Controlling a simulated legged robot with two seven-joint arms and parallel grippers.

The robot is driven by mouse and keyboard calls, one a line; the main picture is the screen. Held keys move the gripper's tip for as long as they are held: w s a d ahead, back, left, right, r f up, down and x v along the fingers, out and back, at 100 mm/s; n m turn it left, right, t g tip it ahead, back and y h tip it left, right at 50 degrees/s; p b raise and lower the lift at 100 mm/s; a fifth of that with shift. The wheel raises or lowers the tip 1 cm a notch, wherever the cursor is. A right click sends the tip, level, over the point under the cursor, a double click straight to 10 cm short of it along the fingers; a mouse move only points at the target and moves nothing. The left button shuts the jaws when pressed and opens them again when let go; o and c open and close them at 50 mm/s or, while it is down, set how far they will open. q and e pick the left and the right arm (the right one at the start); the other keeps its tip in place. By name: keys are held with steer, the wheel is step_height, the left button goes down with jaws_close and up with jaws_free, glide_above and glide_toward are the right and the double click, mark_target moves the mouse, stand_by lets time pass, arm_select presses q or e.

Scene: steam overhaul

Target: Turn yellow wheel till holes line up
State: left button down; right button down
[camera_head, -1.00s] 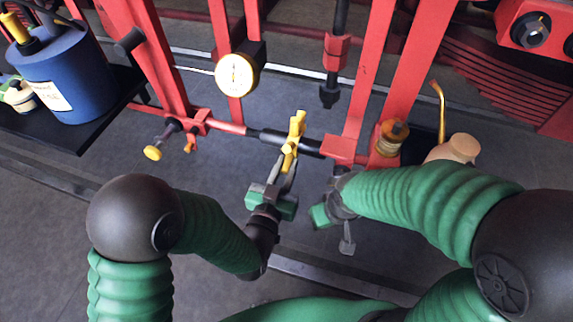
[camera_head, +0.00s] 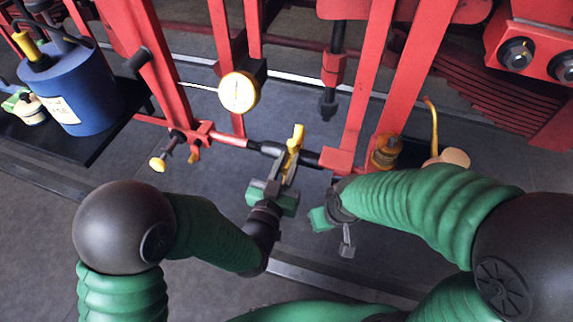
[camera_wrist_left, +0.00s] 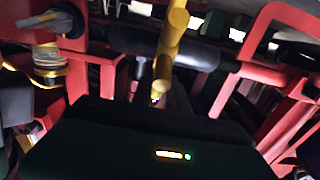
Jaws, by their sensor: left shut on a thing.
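The yellow wheel (camera_head: 296,140) shows as a yellow bar-like piece on a black and red horizontal rod, at the middle of the head view. It also shows in the left wrist view (camera_wrist_left: 170,45), straight ahead of the gripper body. My left gripper (camera_head: 287,172) is shut on the yellow wheel; its fingers partly hide the lower part. My right gripper (camera_head: 345,232) hangs below the right end of the rod, apart from the wheel; its fingers are too unclear to judge. I cannot make out the holes in either view.
A round dial gauge (camera_head: 239,92) hangs behind the rod. Red frame posts (camera_head: 372,75) stand on both sides. A small yellow knob (camera_head: 158,164) sticks out at left. A blue can (camera_head: 72,90) stands on a black shelf (camera_head: 100,143). An oil can (camera_head: 447,157) stands at right.

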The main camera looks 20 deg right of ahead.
mark_target(291, 148)
arm_select(q)
steer(key=shift+r, duration=0.15)
steer(key=shift+w, duration=0.1)
steer(key=shift+w+d+r+p, duration=0.2)
steer(key=shift+r+p, duration=0.1)
steer(key=shift+r, duration=0.15)
steer(key=shift+w+d+r+p, duration=0.15)
steer(key=shift+r+p, duration=0.15)
steer(key=shift+r, duration=0.15)
steer(key=shift+w, duration=0.1)
steer(key=shift+w+r, duration=0.15)
steer(key=shift+r, duration=0.15)
steer(key=c, duration=1.2)
jaws_free()
steer(key=shift+d+f, duration=0.1)
steer(key=shift+c, duration=0.2)
